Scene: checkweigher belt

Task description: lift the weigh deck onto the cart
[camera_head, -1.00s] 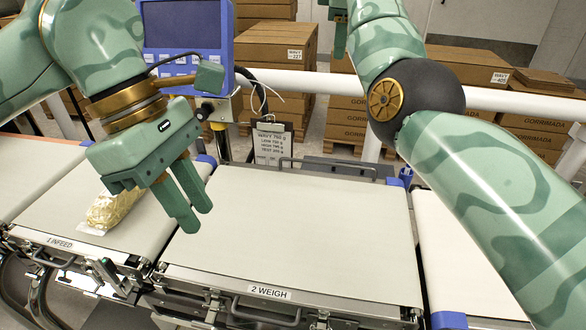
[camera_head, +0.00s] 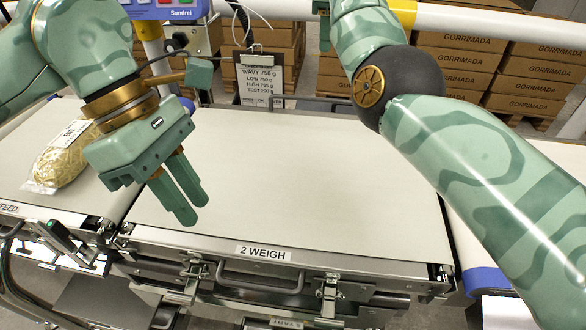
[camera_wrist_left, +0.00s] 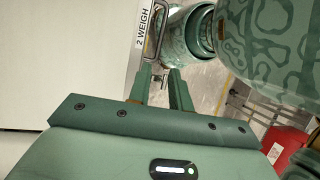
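The weigh deck (camera_head: 300,180) is the pale middle belt section with a "2 WEIGH" label (camera_head: 264,253) on its front edge. It lies level between the two neighbouring belts. A front handle (camera_head: 258,281) sits below the label, between two latches (camera_head: 190,278) (camera_head: 330,293). A back handle shows at the far edge. My left gripper (camera_head: 196,213) is above the deck's left front part, empty, its fingers parted by a small gap. The left wrist view also shows the gripper (camera_wrist_left: 160,75) and the deck's label edge (camera_wrist_left: 145,25). My right arm crosses the right side; its gripper is out of frame. I cannot make out a cart.
A bag of pasta (camera_head: 62,160) lies on the infeed belt (camera_head: 40,125) at left. A clipboard (camera_head: 259,80) hangs behind the deck near a blue display (camera_head: 170,8). White rails and stacked cartons (camera_head: 450,60) stand behind. A red object (camera_wrist_left: 288,148) shows in the left wrist view.

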